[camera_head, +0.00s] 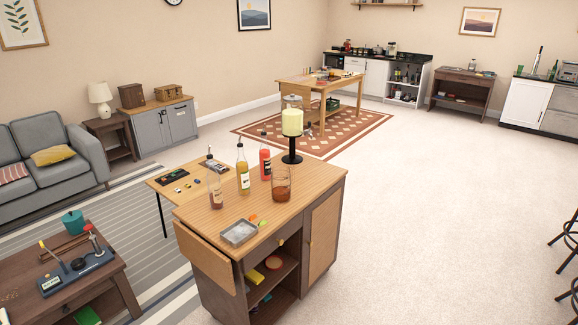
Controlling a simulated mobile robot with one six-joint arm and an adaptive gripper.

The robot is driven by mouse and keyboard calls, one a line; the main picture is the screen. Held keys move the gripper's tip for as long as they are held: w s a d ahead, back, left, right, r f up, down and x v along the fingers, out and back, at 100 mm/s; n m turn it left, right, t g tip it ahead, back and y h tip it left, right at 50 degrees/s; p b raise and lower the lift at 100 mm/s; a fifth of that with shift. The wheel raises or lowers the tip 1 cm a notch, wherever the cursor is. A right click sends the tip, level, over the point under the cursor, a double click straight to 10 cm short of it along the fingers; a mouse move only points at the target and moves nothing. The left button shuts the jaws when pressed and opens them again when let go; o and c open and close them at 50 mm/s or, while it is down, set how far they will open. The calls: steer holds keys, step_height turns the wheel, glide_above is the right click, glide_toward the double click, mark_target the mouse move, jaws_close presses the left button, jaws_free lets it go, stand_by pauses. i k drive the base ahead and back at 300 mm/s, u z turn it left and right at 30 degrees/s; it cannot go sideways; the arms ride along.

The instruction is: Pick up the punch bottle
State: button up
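Three bottles stand upright on the wooden top (306,188) of a cabinet with a drop leaf. One is a red bottle (265,166) with a dark top, which looks most like the punch bottle. A yellow bottle (243,178) stands just left of it, and a brownish-pink bottle (215,193) stands further left and nearer. The labels are too small to read. My gripper is not in this view, so its state and its distance from the bottles do not show.
A brown glass jar (281,187) stands close in front of the red bottle. A grey tray (239,233) lies nearer. Open carpet (430,220) lies right of the cabinet; a low table (95,285) stands left.

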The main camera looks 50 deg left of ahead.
mark_target(265, 153)
steer(key=u, duration=0.1)
steer(key=i, duration=1.55)
steer(key=u, duration=0.4)
steer(key=i, duration=0.7)
steer(key=u, duration=0.75)
steer(key=i, duration=0.55)
steer(key=u, duration=0.75)
steer(key=i, duration=0.8)
steer(key=u, duration=0.2)
